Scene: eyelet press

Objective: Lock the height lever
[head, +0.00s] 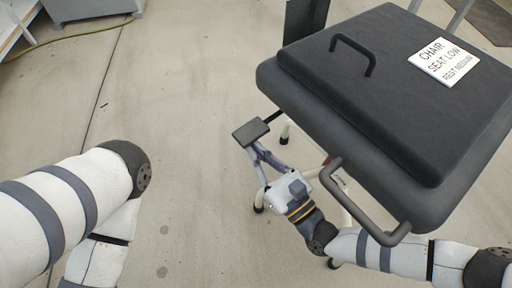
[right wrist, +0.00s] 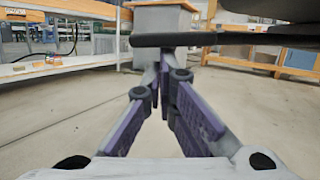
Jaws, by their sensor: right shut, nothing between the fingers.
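The height lever is a dark flat paddle (head: 251,132) on a thin rod that comes out from under the left side of the dark chair seat (head: 330,120). My right gripper (head: 256,149) is shut and empty, its fingertips right by the near edge of the paddle. In the right wrist view the closed fingertips (right wrist: 161,62) point ahead, and a dark bar (right wrist: 205,39), likely the lever, crosses just above them. I cannot tell whether they touch it. My left arm shows at the left, its gripper out of frame.
A white sign (head: 443,62) on the seat reads "CHAIR SEAT LOW REST MEDIUM". A dark bent handle (head: 362,205) sticks out at the seat's near side, close to my right arm. Pale chair legs (head: 285,134) stand below.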

